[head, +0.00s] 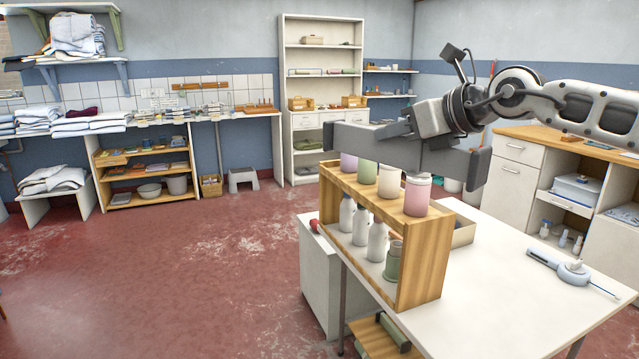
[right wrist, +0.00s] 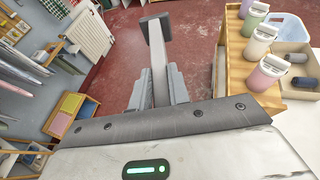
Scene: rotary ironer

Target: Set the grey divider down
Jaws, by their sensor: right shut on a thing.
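In the right wrist view, the divider's narrow grey stem (right wrist: 158,78) runs out between the two fingers and ends in a darker square plate (right wrist: 155,28). Red floor shows beneath it, and I see no support touching it. My left gripper is not in either view.
The wooden rack (head: 425,255) holds several bottles and stands at the left edge of the white table (head: 490,295). An open box (head: 464,232) lies behind it. A white-blue tool (head: 572,271) lies at right. The table's middle is clear.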

